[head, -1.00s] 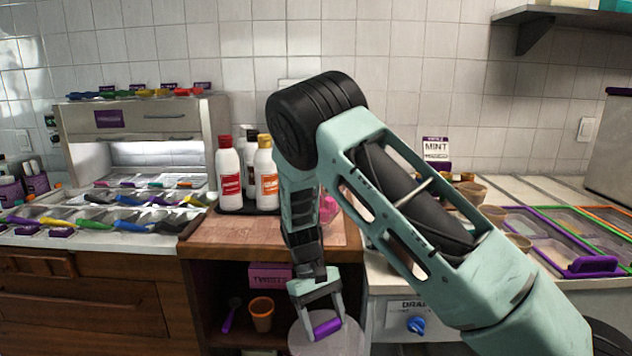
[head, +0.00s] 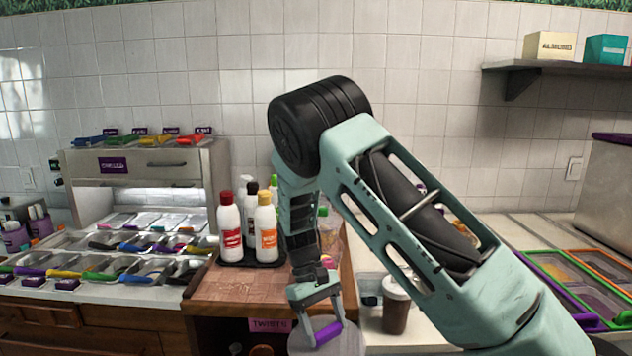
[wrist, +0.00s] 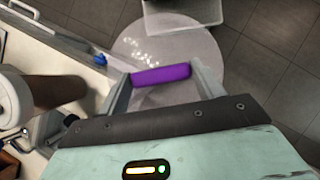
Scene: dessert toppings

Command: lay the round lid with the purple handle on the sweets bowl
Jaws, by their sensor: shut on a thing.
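The round lid (head: 345,345) is clear and flat, with a purple handle (head: 328,333). My gripper (head: 322,325) is shut on the handle, and the lid hangs below it in front of the wooden counter. In the wrist view the purple handle (wrist: 160,75) lies between my fingers, and the clear lid (wrist: 150,45) is over the grey floor, beside the counter edge. I cannot clearly make out the sweets bowl; my arm covers that part of the counter.
Sauce bottles (head: 266,228) stand on a dark tray on the wooden counter (head: 225,288). A brown cup with a white lid (head: 396,308) stands right of my gripper. Steel topping trays (head: 110,262) are at left.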

